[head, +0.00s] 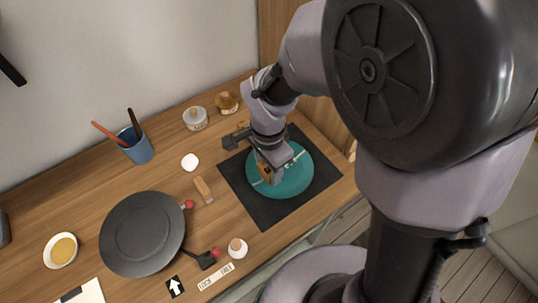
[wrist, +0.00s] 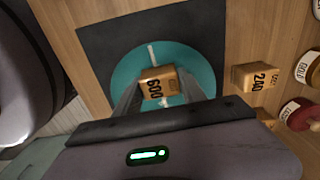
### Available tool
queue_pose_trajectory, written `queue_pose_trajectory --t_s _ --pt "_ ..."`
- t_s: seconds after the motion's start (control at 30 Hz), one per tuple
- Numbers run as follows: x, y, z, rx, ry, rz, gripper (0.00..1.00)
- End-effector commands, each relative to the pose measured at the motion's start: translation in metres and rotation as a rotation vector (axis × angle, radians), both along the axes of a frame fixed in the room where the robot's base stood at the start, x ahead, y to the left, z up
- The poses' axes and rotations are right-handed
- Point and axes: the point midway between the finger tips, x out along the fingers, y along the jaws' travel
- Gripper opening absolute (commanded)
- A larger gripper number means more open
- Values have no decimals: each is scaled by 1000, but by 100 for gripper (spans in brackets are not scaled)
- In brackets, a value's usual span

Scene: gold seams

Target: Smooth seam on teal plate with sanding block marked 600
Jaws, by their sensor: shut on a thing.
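The teal plate (head: 300,175) lies on a dark mat near the right end of the bench; it also shows in the wrist view (wrist: 195,60). A pale seam (wrist: 152,55) runs across the plate. My gripper (head: 268,175) is over the plate's left part and is shut on the wooden sanding block marked 600 (wrist: 158,86). The block lies across the seam line as seen from the wrist and hides part of it. I cannot tell whether it touches the plate. A second block, marked 240 (wrist: 254,76), sits apart on the bench, beside the mat.
The dark mat (head: 240,190) surrounds the plate. Small jars (head: 195,118) stand behind. To the left are a blue cup (head: 137,149) with sticks, a black round turntable (head: 142,235), a wooden piece (head: 203,190) and a bowl (head: 60,251).

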Motion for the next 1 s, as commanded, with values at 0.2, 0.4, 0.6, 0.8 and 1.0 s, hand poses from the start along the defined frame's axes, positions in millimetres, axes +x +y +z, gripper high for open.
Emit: queue_pose_trajectory --t_s 0.2,0.4,0.6,0.8,1.0 --pt "-1 -1 -1 -1 2 1 15" --pt "-3 -2 1 -1 1 1 15" --pt "2 -3 1 -1 2 -1 15" --pt "5 -14 -1 -1 1 -1 15" --pt "16 -20 -1 -1 1 -1 15"
